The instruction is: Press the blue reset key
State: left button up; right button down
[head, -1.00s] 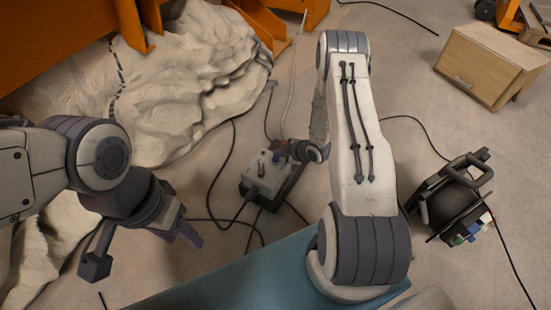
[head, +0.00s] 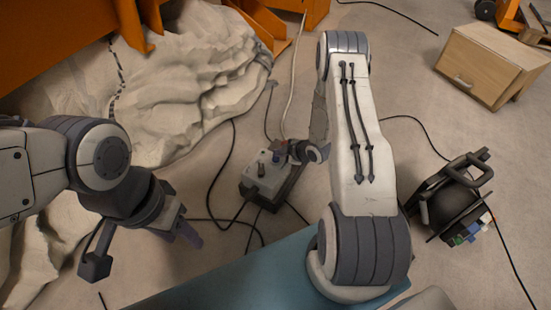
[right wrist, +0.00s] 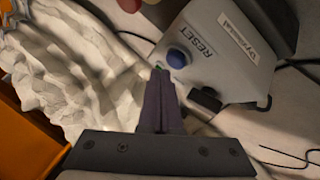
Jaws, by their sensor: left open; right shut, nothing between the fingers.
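The blue reset key (right wrist: 176,58) is a round blue button beside the word RESET on a grey control box (right wrist: 222,60). In the head view the box (head: 258,188) stands on the floor near the middle. My right gripper (right wrist: 160,74) is shut and empty. Its fingertips are just beside the blue key in the right wrist view, at its lower left; I cannot tell whether they touch it. In the head view my right gripper (head: 279,147) is small, over the far end of the box. My left gripper (head: 142,248) is open and empty, far left of the box.
A pale sand or rock mound (head: 180,90) lies left of the box, with an orange frame (head: 60,40) behind. Black cables cross the floor around the box. A wooden cabinet (head: 490,65) and a black device (head: 455,205) stand right. A blue surface (head: 235,280) is in front.

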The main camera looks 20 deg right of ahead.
aim_at(278, 160)
jog(key=shift+f, duration=0.35)
jog(key=shift+f+b, duration=0.5)
jog(key=shift+f, duration=0.05)
dwell(0.5)
jog(key=shift+r, duration=0.1)
jog(key=shift+r+p, duration=0.85)
jog(key=shift+p, duration=0.05)
notch_tip(278, 160, up, 5)
jog(key=p, duration=0.4)
jog(key=shift+r, duration=0.1)
dwell(0.6)
